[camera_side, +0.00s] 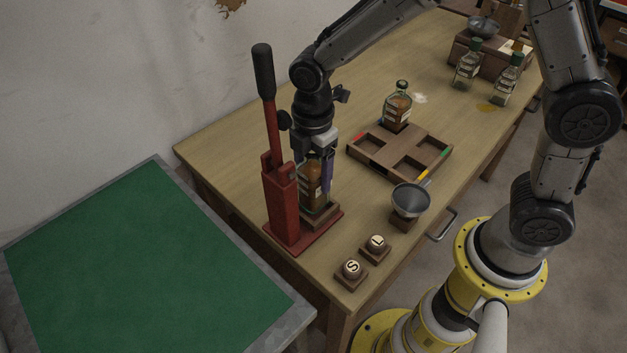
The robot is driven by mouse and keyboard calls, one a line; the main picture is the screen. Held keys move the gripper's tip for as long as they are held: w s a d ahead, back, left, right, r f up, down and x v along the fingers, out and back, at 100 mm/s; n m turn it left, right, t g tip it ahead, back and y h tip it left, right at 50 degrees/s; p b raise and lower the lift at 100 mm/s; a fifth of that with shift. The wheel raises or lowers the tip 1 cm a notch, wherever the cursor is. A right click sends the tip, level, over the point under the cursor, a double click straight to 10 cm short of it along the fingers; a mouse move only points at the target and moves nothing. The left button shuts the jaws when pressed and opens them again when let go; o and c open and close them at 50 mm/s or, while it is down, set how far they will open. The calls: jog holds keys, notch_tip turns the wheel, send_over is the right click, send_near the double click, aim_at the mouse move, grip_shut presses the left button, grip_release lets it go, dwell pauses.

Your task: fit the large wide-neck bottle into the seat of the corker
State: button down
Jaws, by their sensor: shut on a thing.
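The red corker (280,207) stands at the left front of the wooden table, with its black-tipped lever (264,75) upright. Its wooden seat (322,217) is on the red base, right of the column. My gripper (317,170) points down above the seat and is shut on a bottle of brown liquid with a pale label (311,191). The bottle looks upright, with its bottom at the seat. I cannot tell whether it rests fully in the seat or just above it. The gripper hides the bottle's neck and part of its side.
A compartmented wooden tray (392,166) holds another brown bottle (397,110) at its back. A funnel (410,199) and two blocks marked S (351,268) and L (377,243) stand near the front edge. Two bottles (467,68) (506,82) stand far right. A green-topped table (150,265) is at left.

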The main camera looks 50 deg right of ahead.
jog(key=shift+f, duration=1.45)
grip_release()
jog(key=shift+f, duration=0.2)
